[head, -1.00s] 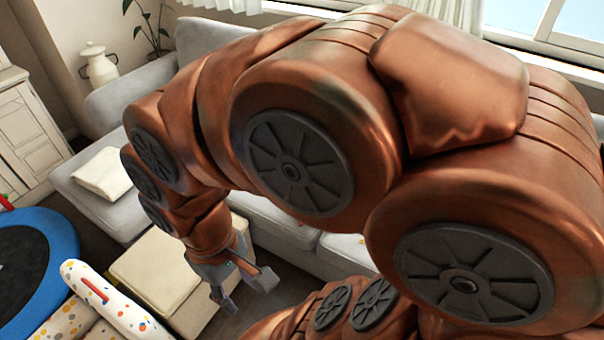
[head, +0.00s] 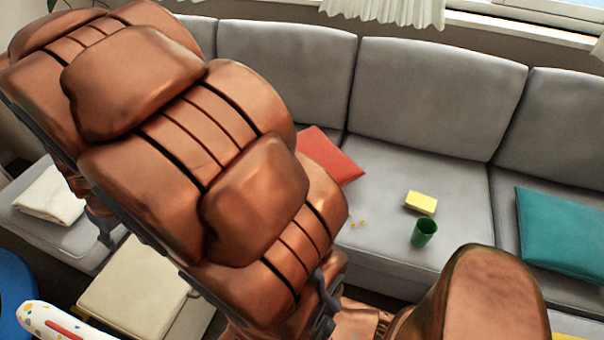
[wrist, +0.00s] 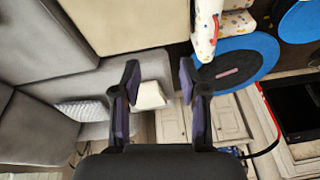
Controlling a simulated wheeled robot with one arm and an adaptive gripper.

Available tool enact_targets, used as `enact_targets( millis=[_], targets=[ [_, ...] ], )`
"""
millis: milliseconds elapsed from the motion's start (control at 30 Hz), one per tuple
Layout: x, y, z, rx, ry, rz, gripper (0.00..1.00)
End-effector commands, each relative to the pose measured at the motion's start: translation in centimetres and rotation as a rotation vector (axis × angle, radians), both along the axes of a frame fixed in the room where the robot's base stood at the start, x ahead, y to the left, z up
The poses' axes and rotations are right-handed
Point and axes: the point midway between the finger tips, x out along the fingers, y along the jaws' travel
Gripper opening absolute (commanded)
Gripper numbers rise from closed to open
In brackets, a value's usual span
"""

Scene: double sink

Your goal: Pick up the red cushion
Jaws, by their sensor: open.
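The red cushion (head: 330,154) lies on the grey sofa seat against the backrest in the head view. My arm hides its left part. It does not show in the wrist view. My gripper (wrist: 158,72) is open and empty in the wrist view, its two purple-padded fingers apart. In the head view my arm hides most of the gripper, so its distance to the cushion is unclear.
A green cup (head: 424,233), a yellow sponge-like block (head: 421,203) and small yellow bits lie on the sofa (head: 390,180). A teal cushion (head: 560,240) is at the right. A beige ottoman (head: 135,285) and a white folded cloth (head: 50,195) are at the left.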

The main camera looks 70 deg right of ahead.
Motion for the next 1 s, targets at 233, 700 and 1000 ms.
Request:
enact_targets(
  millis=[233,700,1000],
  targets=[
    [7.7,-7.9,-7.1,-0.126,-0.141,-0.093,0.43],
    [12.7,-26.9,-19.9,-0.537,-0.241,-0.272,0.43],
    [8.8,-38.2,-28.0,-0.863,-0.148,-0.362,0.43]
  ],
)
